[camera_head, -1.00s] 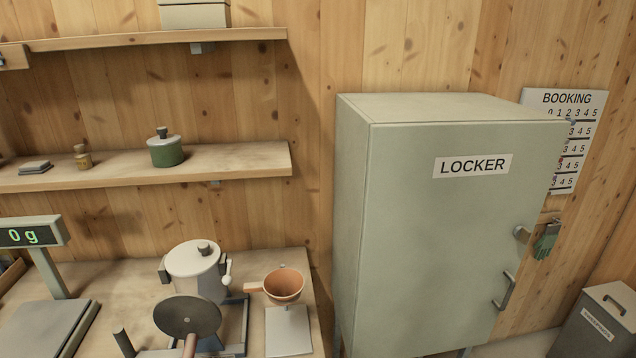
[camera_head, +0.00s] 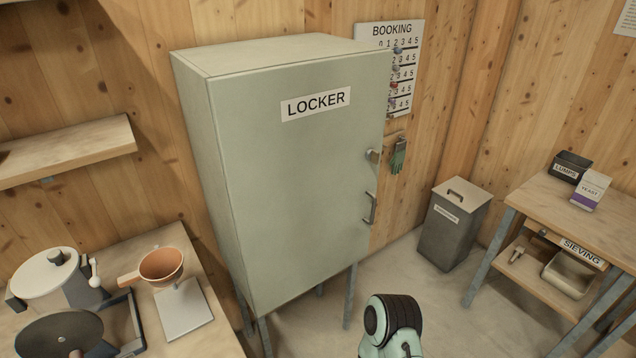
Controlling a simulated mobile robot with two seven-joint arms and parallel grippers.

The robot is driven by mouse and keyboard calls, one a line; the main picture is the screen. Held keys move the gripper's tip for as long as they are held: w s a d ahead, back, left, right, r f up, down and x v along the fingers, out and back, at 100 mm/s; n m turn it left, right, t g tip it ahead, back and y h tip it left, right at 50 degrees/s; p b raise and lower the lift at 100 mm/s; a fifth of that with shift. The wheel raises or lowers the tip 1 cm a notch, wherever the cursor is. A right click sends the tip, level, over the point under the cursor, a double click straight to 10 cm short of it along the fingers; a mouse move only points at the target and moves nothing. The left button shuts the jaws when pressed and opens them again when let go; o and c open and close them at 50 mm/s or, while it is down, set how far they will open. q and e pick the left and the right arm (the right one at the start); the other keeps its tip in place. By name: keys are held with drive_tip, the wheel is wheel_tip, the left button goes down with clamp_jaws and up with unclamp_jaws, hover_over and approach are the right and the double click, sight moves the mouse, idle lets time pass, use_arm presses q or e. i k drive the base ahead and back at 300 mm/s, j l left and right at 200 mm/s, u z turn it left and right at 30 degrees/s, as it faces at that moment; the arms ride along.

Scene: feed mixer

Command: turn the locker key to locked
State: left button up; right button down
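The locker (camera_head: 290,180) is a pale grey-green metal cabinet on legs, with a "LOCKER" label on its door. The door looks shut. The key (camera_head: 373,156) shows as a small light metal piece at the right edge of the door, above the dark door handle (camera_head: 370,208). It is too small to tell which way it is turned. Part of my own arm shows at the bottom centre, in front of the locker and below the handle. Neither gripper's fingers are in view, and nothing touches the key.
Green gloves (camera_head: 399,156) hang on the wall right of the key, below the booking board (camera_head: 390,66). A grey bin (camera_head: 452,224) stands on the floor to the right. The sieving table (camera_head: 575,215) is at far right, the workbench (camera_head: 215,338) at left. Floor before the locker is partly clear.

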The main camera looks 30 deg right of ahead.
sight(372, 156)
drive_tip(key=z, duration=1.4)
